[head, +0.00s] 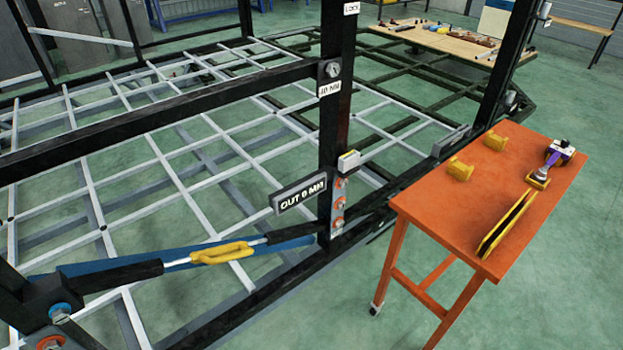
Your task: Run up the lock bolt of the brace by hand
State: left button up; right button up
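The brace (110,274) is a black rod running low from the bottom left up to the upright post (337,130). A yellow turnbuckle body (222,253) sits in its middle between bright threaded rods. At its lower left end is a black block with a blue-ringed bolt (60,312) and an orange-ringed bolt (50,342). A plate with several orange-ringed bolts (340,183) is on the post. A round bolt head (332,69) sits higher, above a "10 MM" label. A "LOCK" label (351,8) is near the top. I cannot tell which bolt is the lock bolt. Neither gripper shows.
A sign (300,193) reads "OUT 0 MM". An orange wheeled table (520,160) at right holds yellow blocks (460,168), a flat yellow-and-black piece (506,223) and a purple-and-white tool (559,152). A wooden bench (435,38) stands behind. Floor is clear at the far right.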

aim_at(60, 313)
jog(key=u, duration=1.65)
